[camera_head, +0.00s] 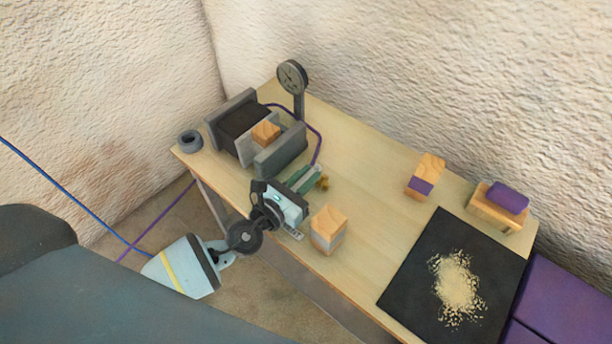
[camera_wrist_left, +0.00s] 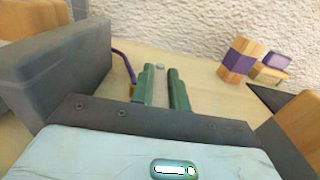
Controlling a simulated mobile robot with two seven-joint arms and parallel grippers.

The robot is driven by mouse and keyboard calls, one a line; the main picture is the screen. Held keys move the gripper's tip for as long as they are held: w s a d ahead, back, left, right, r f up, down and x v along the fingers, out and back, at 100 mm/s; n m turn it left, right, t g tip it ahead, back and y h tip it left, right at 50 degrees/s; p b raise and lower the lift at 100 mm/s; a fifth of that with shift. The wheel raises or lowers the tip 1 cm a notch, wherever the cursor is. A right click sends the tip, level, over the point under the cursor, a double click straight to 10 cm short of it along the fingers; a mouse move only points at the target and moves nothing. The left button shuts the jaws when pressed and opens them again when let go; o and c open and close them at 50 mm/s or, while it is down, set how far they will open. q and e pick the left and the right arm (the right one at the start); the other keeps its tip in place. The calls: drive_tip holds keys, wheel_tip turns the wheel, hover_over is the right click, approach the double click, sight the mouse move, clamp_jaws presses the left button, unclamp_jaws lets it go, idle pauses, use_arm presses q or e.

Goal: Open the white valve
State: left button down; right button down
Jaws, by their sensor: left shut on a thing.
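My left gripper (camera_head: 312,176) reaches over the near left part of the table, with its green fingers pointing away from the wrist. In the left wrist view, the fingers (camera_wrist_left: 162,80) stand on both sides of a narrow pale piece, which looks like the handle of the white valve (camera_wrist_left: 160,90). They are shut on it. My right gripper is not in view.
A grey press-like fixture (camera_head: 281,152) holding a wooden block stands close left of the gripper. A purple hose runs beside it, near a gauge (camera_head: 292,77). A wooden block (camera_head: 328,229) stands close right. A black mat (camera_head: 405,277) with shavings lies farther right.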

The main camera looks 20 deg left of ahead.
use_arm(q)
drive_tip(key=shift+d+r+n+y+p, duration=0.15)
drive_tip(key=shift+n+y+p, duration=0.15)
drive_tip(key=shift+y+p, duration=0.25)
drive_tip(key=shift+n+t+y+p, duration=0.3)
drive_tip(key=shift+n+y+p, duration=0.1)
drive_tip(key=shift+y, duration=0.15)
drive_tip(key=c, duration=1.4)
unclamp_jaws()
drive_tip(key=shift+o, duration=0.2)
drive_tip(key=shift+s, duration=0.15)
